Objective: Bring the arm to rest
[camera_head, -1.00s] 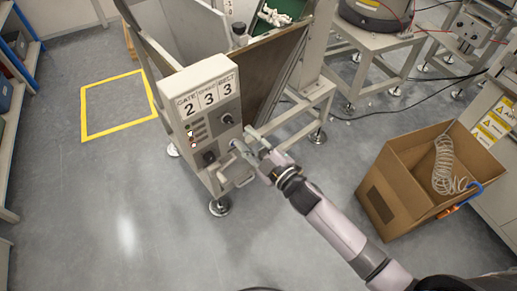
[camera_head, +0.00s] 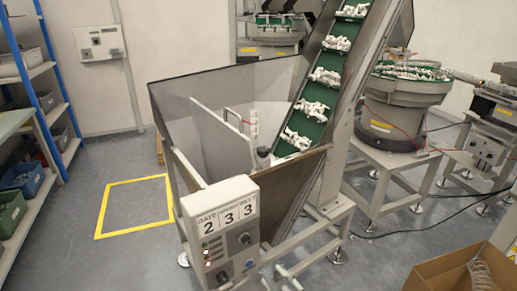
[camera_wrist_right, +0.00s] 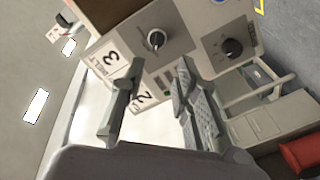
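My right gripper (camera_head: 283,274) shows only as a small part at the bottom edge of the head view, just right of the control box (camera_head: 234,247). The right wrist view shows both of its fingers apart, with nothing between them (camera_wrist_right: 152,88). The box's face with dark knobs (camera_wrist_right: 156,40) lies beyond the fingertips; I cannot tell whether they touch it. Most of my right arm is outside the head view. My left gripper is in neither view.
The hopper (camera_head: 222,140) with a green conveyor (camera_head: 323,78) stands behind the control box. A cardboard box (camera_head: 440,278) is at lower right. A blue-framed shelf (camera_head: 45,85) stands at left. Floor inside the yellow outline (camera_head: 135,207) is clear.

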